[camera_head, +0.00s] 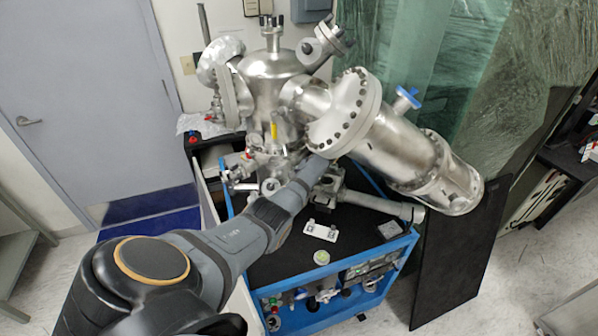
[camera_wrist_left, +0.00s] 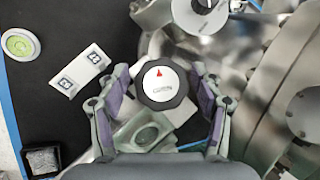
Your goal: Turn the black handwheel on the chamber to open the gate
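The black handwheel (camera_wrist_left: 162,85) shows in the left wrist view, with a white round face and a red arrow pointing up the picture. My left gripper (camera_wrist_left: 161,78) has one finger on each side of the wheel. The fingers are spread, and a small gap seems to show on each side, so it looks open around the wheel. In the head view my left arm reaches to the steel chamber (camera_head: 272,75); the gripper's fingers and the handwheel are hidden there. My right gripper is in neither view.
The chamber stands on a blue-framed cart with a black top (camera_head: 285,262). A white plate (camera_head: 320,230) and a round green level (camera_head: 321,257) lie on it. A large steel cylinder (camera_head: 400,150) overhangs at the right. Pipes and flanges crowd the gripper.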

